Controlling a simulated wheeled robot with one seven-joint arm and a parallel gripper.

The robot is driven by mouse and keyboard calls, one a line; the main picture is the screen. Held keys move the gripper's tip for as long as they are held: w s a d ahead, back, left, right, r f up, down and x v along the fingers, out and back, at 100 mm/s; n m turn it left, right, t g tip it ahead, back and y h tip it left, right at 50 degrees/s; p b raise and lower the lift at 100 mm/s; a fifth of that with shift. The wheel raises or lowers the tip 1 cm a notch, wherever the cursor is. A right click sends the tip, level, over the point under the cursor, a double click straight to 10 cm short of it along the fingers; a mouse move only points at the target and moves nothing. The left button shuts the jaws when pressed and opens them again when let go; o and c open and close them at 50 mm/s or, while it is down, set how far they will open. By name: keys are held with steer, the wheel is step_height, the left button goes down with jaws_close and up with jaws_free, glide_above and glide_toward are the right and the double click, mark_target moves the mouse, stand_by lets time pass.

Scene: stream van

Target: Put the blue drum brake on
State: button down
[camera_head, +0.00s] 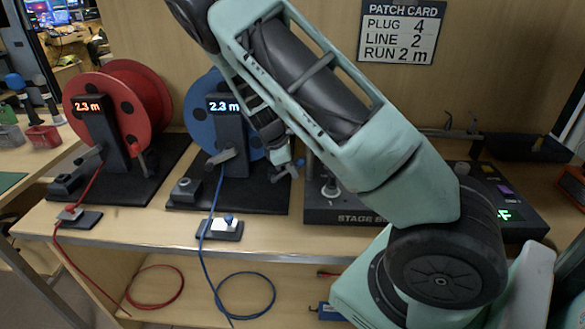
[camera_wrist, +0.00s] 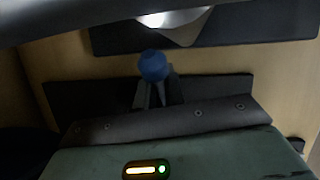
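The blue drum (camera_head: 203,113) stands in the head view on a black base (camera_head: 262,197), partly hidden behind a dark post with a 2.3 m display. My gripper (camera_head: 288,168) hangs to the right of the drum, small and mostly behind my arm. In the wrist view a round blue knob (camera_wrist: 153,66) shows at my fingertips (camera_wrist: 157,92); I cannot tell whether they hold it or how wide they are open.
A red drum (camera_head: 117,103) with a similar lever stands at left. A stage box (camera_head: 345,217) stands right. A patch card (camera_head: 399,31) hangs behind.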

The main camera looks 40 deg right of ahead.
steer(key=shift+w+a+r+g+h+p, duration=0.15)
steer(key=shift+r+g+h+p, duration=0.15)
steer(key=shift+p, duration=0.55)
steer(key=shift+w+a+r+g+h+p, duration=0.15)
steer(key=shift+r+p, duration=0.25)
steer(key=shift+p, duration=0.4)
steer(key=shift+w+a+r+n+g+h+p, duration=0.15)
steer(key=shift+w+a+g+h+p, duration=0.1)
steer(key=shift+g+h+p, duration=0.35)
steer(key=shift+w+a+r+n+g+h+p, duration=0.15)
steer(key=shift+w+g+h+p, duration=0.1)
steer(key=shift+g+h+p, duration=0.3)
steer(key=shift+f, duration=0.1)
steer(key=c, duration=1.5)
jaws_free()
step_height(320, 180, up, 10)
steer(key=b, duration=0.1)
steer(key=shift+c, duration=0.3)
